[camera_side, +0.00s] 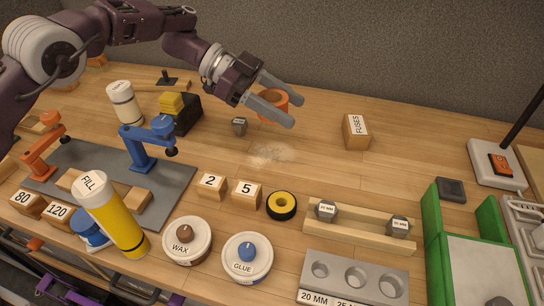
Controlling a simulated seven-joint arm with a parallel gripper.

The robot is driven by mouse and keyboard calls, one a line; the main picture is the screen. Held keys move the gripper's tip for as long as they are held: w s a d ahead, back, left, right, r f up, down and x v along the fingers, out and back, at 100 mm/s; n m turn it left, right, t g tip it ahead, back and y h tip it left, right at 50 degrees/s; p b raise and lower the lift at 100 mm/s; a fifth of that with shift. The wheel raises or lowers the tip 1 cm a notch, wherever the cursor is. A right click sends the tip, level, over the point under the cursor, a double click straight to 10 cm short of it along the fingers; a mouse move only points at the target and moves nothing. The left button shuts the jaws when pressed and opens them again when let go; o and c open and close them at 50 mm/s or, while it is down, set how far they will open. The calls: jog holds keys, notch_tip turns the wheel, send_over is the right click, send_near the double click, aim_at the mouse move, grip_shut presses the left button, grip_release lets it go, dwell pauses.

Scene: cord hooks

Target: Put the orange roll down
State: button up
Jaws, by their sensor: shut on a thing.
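The orange roll (269,108) is between the two grey fingers of my gripper (292,110), at the upper middle of the side view. My gripper is shut on it, and the fingers hide part of its rim and side. From this single view I cannot tell whether the roll touches the bench or hangs a little above it.
A pale dusty patch (270,153) lies on open wood in front of the roll. A small grey nut (239,126) is left of it. The FUSES box (356,132) stands to the right. Numbered blocks (246,194) and a yellow-black ring (282,206) are nearer the front.

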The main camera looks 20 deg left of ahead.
aim_at(283, 160)
notch_tip(283, 160, down, 12)
jog(key=shift+f, duration=0.25)
jog(key=o, duration=1.4)
jog(key=shift+f, duration=0.1)
